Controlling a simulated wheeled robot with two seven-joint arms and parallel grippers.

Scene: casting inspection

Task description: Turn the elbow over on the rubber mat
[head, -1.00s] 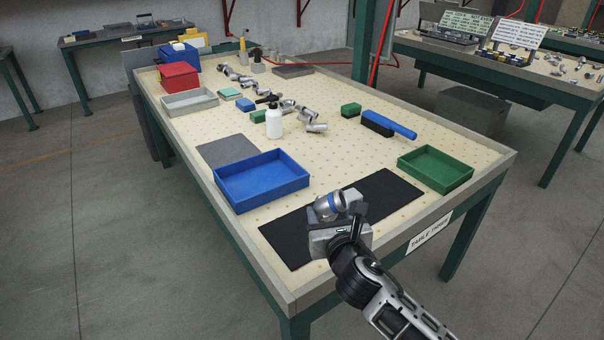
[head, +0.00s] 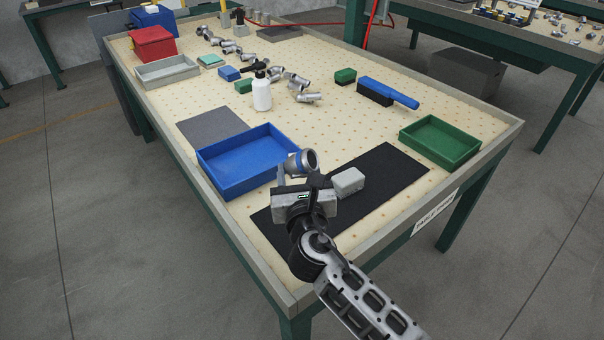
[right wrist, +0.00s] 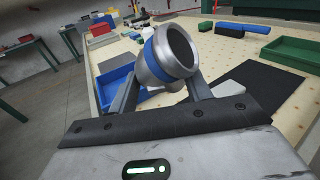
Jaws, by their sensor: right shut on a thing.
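The elbow (head: 303,160) is a silvery pipe piece with a blue band. My right gripper (head: 303,181) is shut on it, near the left end of the black rubber mat (head: 390,172). In the right wrist view the elbow (right wrist: 170,52) is between the two fingers (right wrist: 165,90), with its round open end turned up and toward the right. The elbow appears lifted off the mat. My gripper hides part of the elbow and the mat's left part. My left gripper is not in view.
A small grey block (head: 348,181) sits on the mat just right of my gripper. A blue tray (head: 230,181) is close behind and left, and a green tray (head: 440,158) stands right of the mat. A white bottle (head: 262,95) and several other fittings (head: 290,80) are farther back.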

